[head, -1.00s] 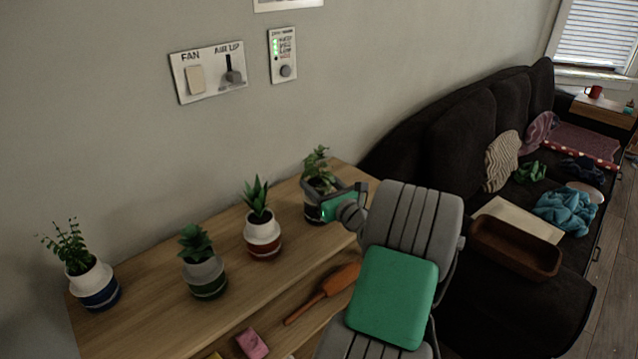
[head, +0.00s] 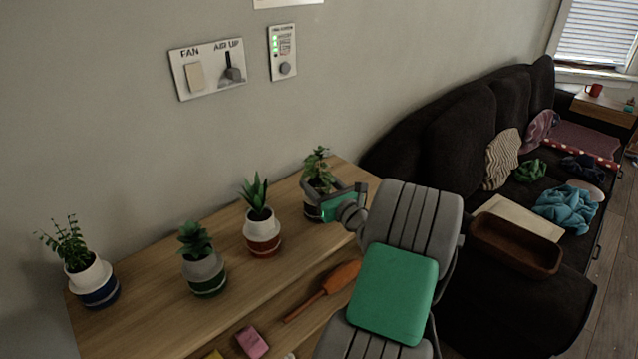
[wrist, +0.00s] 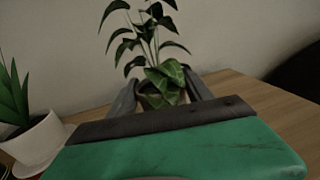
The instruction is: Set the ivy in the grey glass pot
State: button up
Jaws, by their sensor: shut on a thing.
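A leafy plant (head: 317,163), which looks like the ivy, stands in a small pot (head: 312,212) at the far right end of the wooden table. In the wrist view its leaves (wrist: 152,30) rise upright between the fingers. My gripper (head: 334,190) is shut around it at pot height, with one finger on each side (wrist: 160,92). The exact contact is partly hidden by low leaves and my gripper body. A pot with a grey top and green band (head: 204,275) holds a succulent.
On the table (head: 150,325) stand a spiky plant in a white and red pot (head: 262,236) and a fern-like plant in a white and blue pot (head: 96,284). An orange-handled tool (head: 325,290) and a pink block (head: 252,342) lie nearer. A dark sofa (head: 450,130) is right.

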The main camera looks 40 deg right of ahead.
jog(key=o, duration=1)
jog(key=shift+f, duration=0.1)
jog(key=shift+o, duration=0.2)
jog(key=shift+s, duration=0.15)
